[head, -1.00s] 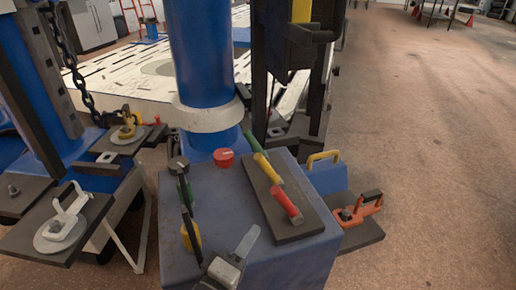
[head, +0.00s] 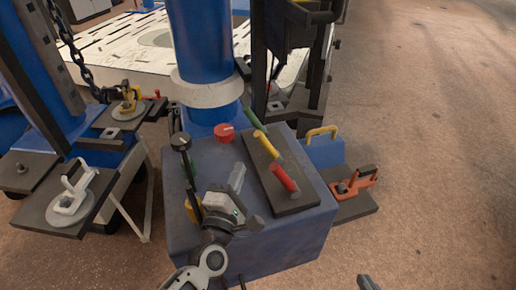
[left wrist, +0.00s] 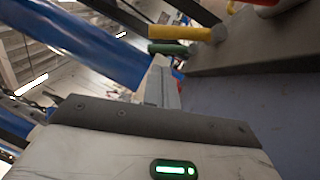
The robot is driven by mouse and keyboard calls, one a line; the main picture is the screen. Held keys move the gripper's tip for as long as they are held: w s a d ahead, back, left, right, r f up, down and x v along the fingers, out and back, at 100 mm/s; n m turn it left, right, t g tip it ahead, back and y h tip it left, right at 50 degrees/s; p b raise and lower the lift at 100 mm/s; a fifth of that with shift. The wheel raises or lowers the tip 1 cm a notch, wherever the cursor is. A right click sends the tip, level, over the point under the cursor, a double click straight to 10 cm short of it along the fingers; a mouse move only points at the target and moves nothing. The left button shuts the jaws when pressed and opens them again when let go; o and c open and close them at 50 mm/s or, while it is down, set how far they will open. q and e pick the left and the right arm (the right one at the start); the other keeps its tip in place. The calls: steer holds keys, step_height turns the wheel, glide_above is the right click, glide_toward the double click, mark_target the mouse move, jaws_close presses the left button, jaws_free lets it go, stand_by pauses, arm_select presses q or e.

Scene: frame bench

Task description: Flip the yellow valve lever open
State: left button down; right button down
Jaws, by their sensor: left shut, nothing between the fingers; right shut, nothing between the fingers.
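The yellow lever (head: 266,143) sits on a dark plate (head: 292,205) on top of the blue box, between a green lever (head: 254,118) and a red lever (head: 284,178). All three lean toward the upper left in the head view. My left gripper (head: 237,177) is shut and empty over the box, left of the plate and apart from the yellow lever. In the left wrist view its fingers (left wrist: 163,85) point toward a green handle (left wrist: 172,48) and yellow parts at the top. My right gripper (head: 368,283) barely shows at the bottom edge, shut.
The blue box (head: 285,245) also carries a red knob (head: 224,132) and a dark-topped post (head: 181,143). A blue column (head: 205,60) stands behind. Floor on the right is clear.

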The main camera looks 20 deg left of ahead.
mark_target(268, 147)
arm_select(q)
steer(key=w+d+r, duration=0.2)
steer(key=w, duration=0.5)
steer(key=shift+d, duration=0.3)
steer(key=shift+w, duration=0.1)
